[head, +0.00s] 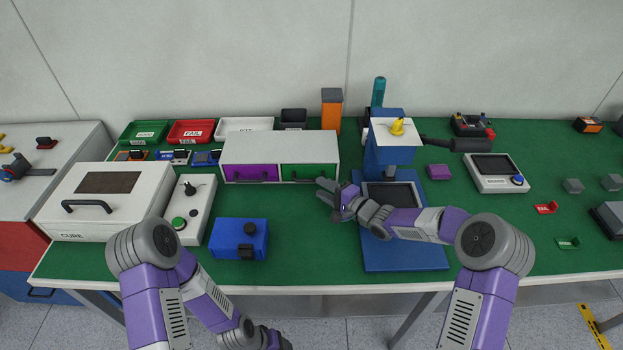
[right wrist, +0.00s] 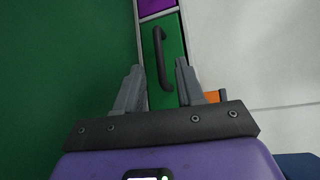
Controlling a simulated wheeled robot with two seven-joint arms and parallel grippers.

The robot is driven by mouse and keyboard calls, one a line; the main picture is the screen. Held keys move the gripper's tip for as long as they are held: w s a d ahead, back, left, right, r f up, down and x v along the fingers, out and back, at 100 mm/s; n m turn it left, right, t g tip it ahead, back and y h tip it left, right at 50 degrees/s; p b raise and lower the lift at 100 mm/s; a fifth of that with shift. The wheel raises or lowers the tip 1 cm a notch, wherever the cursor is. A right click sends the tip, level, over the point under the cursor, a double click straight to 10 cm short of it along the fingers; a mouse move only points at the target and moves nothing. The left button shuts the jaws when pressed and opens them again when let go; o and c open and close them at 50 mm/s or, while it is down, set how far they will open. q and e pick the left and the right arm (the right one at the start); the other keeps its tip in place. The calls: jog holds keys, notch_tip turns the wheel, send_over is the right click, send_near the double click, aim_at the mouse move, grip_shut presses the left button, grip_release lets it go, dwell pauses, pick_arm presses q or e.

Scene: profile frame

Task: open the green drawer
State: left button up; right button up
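The green drawer (head: 297,174) is the right one of two drawers in a white cabinet (head: 280,147), and its front is shut flush. In the right wrist view its green front (right wrist: 172,50) carries a black bar handle (right wrist: 161,58). My right gripper (head: 322,188) is just in front of the drawer's right part. In the right wrist view my right gripper (right wrist: 156,75) is open, its fingers on either side of the handle's line, apart from it. My left gripper (head: 275,342) hangs low at the bottom edge, in front of the table; its fingers are not clear.
A purple drawer (head: 250,174) is left of the green one. A blue press (head: 390,150) with a blue base (head: 405,258) stands close right, under my right arm. A blue box (head: 239,238) sits front left. The green mat (head: 310,235) between them is free.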

aim_at(309, 181)
jog(key=shift+b+x, duration=0.65)
jog(key=shift+x, duration=2.1)
grip_shut()
jog(key=shift+s, duration=0.1)
